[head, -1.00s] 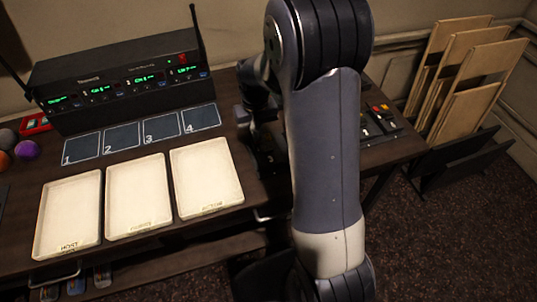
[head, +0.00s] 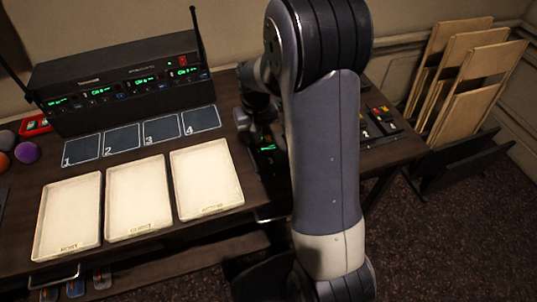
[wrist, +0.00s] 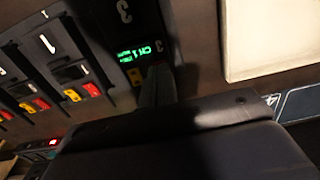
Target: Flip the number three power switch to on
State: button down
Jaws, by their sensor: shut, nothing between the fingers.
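The number three unit's small screen (wrist: 140,52) glows green in the wrist view, with a 3 beside it. That lit screen also shows in the head view (head: 267,147), just left of my arm. A small yellow part (wrist: 135,76) sits by the screen. My gripper (wrist: 158,88) is shut and empty, its grey fingers next to the unit's lower right side. I cannot tell whether they touch it. The power switch itself is hidden or too dark to make out. My arm covers much of the area in the head view.
Other units (wrist: 60,65) with black, yellow and red parts lie left in the wrist view. White trays (head: 92,180), numbered dark squares (head: 122,137) and a black receiver rack (head: 120,80) stand left of my arm. Wooden panels (head: 462,85) lean at the right.

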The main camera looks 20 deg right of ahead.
jog(key=shift+r+p, duration=2.15)
jog(key=shift+r, duration=0.95)
jog(key=shift+f, duration=0.2)
